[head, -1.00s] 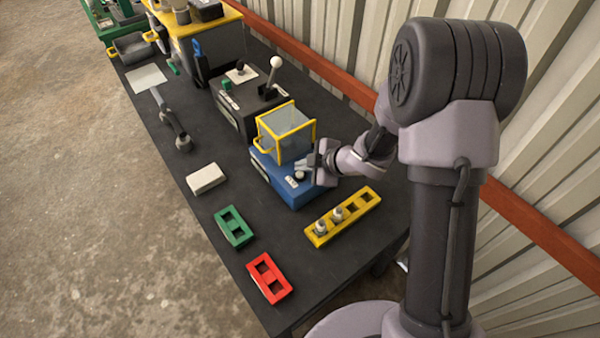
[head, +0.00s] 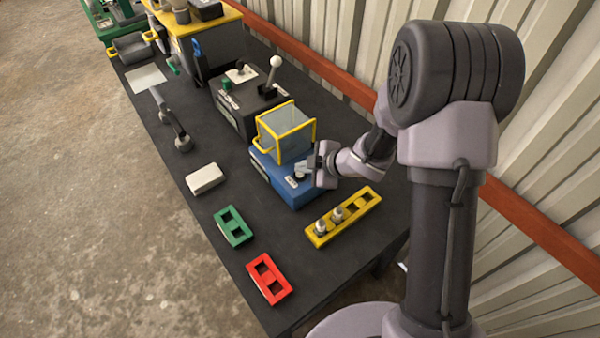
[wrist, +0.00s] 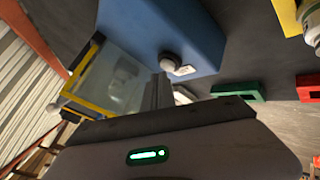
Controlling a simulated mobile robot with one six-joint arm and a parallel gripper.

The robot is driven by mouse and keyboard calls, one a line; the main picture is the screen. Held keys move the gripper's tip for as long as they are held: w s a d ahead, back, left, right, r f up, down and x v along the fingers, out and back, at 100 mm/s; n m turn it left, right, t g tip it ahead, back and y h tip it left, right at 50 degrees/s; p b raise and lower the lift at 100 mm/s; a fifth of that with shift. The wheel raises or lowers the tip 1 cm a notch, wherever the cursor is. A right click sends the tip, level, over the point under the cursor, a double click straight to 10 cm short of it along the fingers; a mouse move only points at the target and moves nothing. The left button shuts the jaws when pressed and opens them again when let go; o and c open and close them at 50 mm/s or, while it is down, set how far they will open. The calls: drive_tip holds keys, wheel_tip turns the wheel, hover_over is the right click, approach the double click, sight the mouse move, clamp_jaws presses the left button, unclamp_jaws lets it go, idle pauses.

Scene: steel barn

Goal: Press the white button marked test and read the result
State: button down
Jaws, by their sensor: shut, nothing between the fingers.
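The blue tester (head: 285,188) stands on the dark bench, with a yellow-framed clear chamber (head: 287,135) on top. A pale shape shows through the clear chamber (wrist: 125,75) in the wrist view. I see no readable result.
A yellow rack (head: 344,216) with two pale vials stands just right of the tester. A green tray (head: 233,227), red tray (head: 269,279) and white block (head: 205,180) lie in front. A dark lever box (head: 247,104) stands behind. The corrugated wall is close on the right.

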sight(303, 175)
drive_tip(key=shift+f+b, duration=0.3)
drive_tip(key=shift+f, duration=0.1)
idle(0.5)
drive_tip(key=shift+r+p, duration=0.8)
drive_tip(key=shift+r, duration=0.1)
wheel_tip(303, 175, up, 5)
drive_tip(key=p, duration=0.5)
